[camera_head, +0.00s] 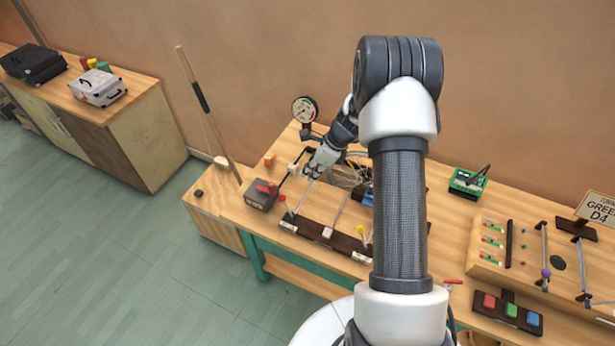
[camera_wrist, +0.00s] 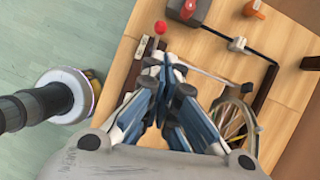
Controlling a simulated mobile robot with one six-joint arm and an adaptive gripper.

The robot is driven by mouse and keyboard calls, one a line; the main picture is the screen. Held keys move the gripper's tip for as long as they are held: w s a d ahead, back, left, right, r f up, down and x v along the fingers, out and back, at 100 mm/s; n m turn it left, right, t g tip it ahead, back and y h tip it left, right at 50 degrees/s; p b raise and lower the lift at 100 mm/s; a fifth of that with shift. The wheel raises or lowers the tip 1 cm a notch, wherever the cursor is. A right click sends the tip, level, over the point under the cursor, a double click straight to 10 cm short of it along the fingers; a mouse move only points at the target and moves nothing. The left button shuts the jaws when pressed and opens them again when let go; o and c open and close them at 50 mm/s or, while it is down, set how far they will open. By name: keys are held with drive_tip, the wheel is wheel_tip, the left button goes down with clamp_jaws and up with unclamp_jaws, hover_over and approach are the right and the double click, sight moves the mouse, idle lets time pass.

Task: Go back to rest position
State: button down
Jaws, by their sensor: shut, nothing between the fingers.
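My gripper (camera_head: 318,166) hangs over the left part of the wooden workbench (camera_head: 237,215), close to a frame of rods and dark bars (camera_head: 320,235). In the wrist view its fingers (camera_wrist: 168,68) are together with nothing between them. A red ball (camera_wrist: 160,27) on the frame shows just beyond the fingertips; I cannot tell whether they touch anything. My arm comes down through the middle of the head view and hides part of the bench.
A grey box with a red lever (camera_head: 260,195) stands left of the frame. A wire basket (camera_head: 347,174) is right of my gripper. A round gauge (camera_head: 304,110) stands behind. A green device (camera_head: 467,182) and coloured buttons (camera_head: 509,310) are at right. Floor at left is clear.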

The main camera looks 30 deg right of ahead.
idle(0.5)
drive_tip(key=s+a+r+n+h+b, duration=0.1)
drive_tip(key=s+a+r+n+b, duration=0.1)
drive_tip(key=s+a+r+n, duration=0.3)
drive_tip(key=s+a+r+n+b, duration=0.1)
drive_tip(key=a+r+n+b, duration=0.15)
drive_tip(key=r, duration=0.35)
drive_tip(key=s+a+r+n+h+b, duration=0.1)
drive_tip(key=s+a+r+n, duration=0.25)
drive_tip(key=r+n, duration=0.2)
drive_tip(key=s+a+r+n+t+h+b, duration=0.1)
drive_tip(key=s+n+b, duration=0.1)
drive_tip(key=s+n, duration=0.4)
drive_tip(key=s+a+r+n+h+b, duration=0.1)
drive_tip(key=s+n, duration=0.6)
drive_tip(key=s, duration=0.8)
drive_tip(key=shift+s+a+t+b, duration=0.35)
drive_tip(key=shift+a+b, duration=0.35)
drive_tip(key=shift+b, duration=0.45)
